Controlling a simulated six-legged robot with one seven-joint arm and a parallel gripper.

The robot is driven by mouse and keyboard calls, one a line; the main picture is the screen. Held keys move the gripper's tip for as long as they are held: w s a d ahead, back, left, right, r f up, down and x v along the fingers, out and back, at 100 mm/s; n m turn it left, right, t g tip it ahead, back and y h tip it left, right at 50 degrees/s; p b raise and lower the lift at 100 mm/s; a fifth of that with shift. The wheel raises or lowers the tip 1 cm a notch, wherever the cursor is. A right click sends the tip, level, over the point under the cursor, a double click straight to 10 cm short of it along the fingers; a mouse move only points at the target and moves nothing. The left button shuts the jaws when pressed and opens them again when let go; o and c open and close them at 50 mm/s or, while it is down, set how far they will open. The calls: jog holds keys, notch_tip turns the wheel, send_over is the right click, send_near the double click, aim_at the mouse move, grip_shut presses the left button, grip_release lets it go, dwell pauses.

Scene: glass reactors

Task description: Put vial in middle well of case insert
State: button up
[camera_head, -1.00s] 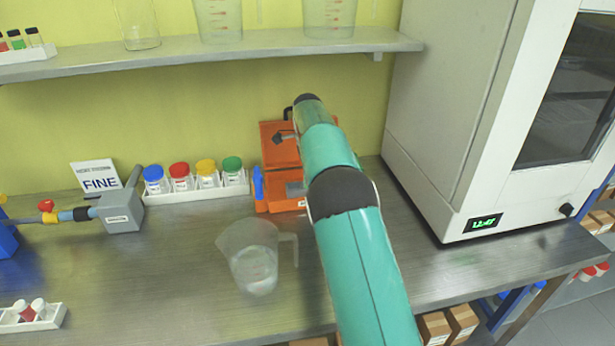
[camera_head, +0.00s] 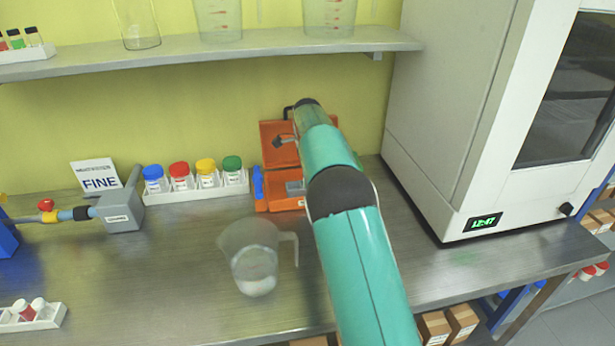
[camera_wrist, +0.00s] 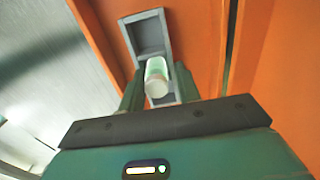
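The vial (camera_wrist: 157,78) is white with a pale green band, seen nearly end-on in the wrist view. It is between the two fingers of my gripper (camera_wrist: 159,80), close to the left one. A narrow gap seems to show at the right finger, so I cannot tell whether they grip it. The vial is over or in the grey case insert (camera_wrist: 148,34), whose far end looks empty. I cannot tell which well it lines up with or how deep it sits. The orange case (camera_head: 278,130) stands open at the wall; my arm partly covers it in the head view.
A rack of jars with coloured caps (camera_head: 194,190) stands left of the case. A clear beaker (camera_head: 256,258) stands in front of it. A large white cabinet (camera_head: 450,110) is to the right, and a shelf (camera_head: 200,52) runs above. Bare bench lies left of the beaker.

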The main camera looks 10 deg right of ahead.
jog(key=shift+s+f, duration=0.35)
jog(key=shift+f, duration=0.3)
notch_tip(320, 180, up, 8)
jog(key=shift+w, duration=0.15)
jog(key=shift+r, duration=0.4)
jog(key=shift+s+d+r, duration=0.1)
jog(key=shift+s+r, duration=0.1)
jog(key=shift+r, duration=0.05)
jog(key=s+r+n+t, duration=0.2)
jog(key=s+n, duration=0.7)
jog(key=s, duration=1.3)
jog(key=s+r+n+t, duration=0.3)
jog(key=s+n, duration=0.6)
jog(key=s, duration=1.4)
jog(key=shift+r, duration=0.3)
